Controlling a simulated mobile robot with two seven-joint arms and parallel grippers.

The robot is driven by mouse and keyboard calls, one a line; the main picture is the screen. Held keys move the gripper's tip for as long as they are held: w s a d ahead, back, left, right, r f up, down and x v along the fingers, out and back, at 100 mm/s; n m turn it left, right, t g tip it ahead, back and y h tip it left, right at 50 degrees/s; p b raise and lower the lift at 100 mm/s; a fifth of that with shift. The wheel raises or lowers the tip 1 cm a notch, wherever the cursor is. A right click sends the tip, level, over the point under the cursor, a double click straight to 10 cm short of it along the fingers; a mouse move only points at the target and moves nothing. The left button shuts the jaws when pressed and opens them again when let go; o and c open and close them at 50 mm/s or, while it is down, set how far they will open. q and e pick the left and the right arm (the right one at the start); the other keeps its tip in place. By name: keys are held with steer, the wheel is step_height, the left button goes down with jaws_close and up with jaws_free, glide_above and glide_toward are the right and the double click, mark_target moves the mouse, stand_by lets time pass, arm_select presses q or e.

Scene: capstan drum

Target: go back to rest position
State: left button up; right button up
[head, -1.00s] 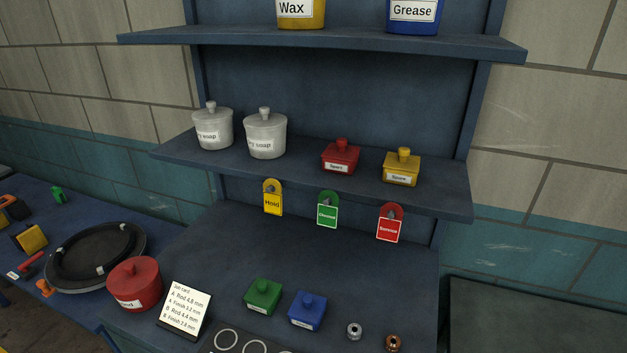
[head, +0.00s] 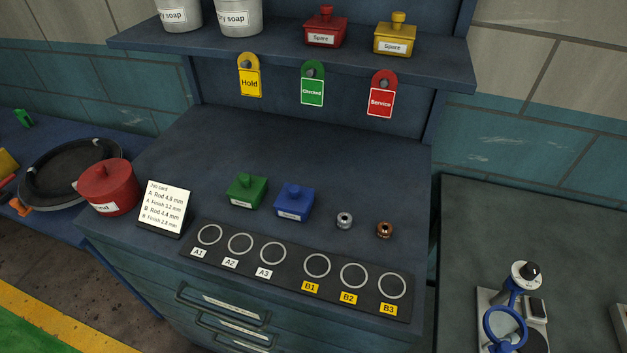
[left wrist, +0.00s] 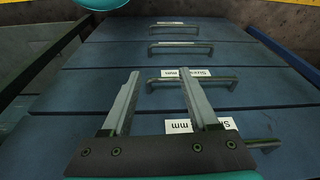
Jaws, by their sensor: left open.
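My left gripper (left wrist: 160,100) shows in the left wrist view with its two fingers apart and nothing between them. It is in front of the blue drawer fronts (left wrist: 95,85), with the drawer handles (left wrist: 192,80) beyond its fingers. I cannot tell whether the fingers touch anything. Neither gripper shows in the head view, and my right gripper is in no frame.
A blue instrument (head: 512,310) stands at the right.

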arm_select(q)
steer(key=s+a+f+b, duration=0.1)
steer(key=s+f+b, duration=0.3)
steer(key=f, duration=0.6)
steer(key=s+a+f+g+b, duration=0.1)
steer(key=s+f+b, duration=0.3)
steer(key=s+f, duration=0.3)
steer(key=s+f+b, duration=0.5)
steer(key=f, duration=0.9)
steer(key=shift+s+a+f+g, duration=0.15)
steer(key=shift+a+g, duration=0.15)
steer(key=shift+a, duration=0.1)
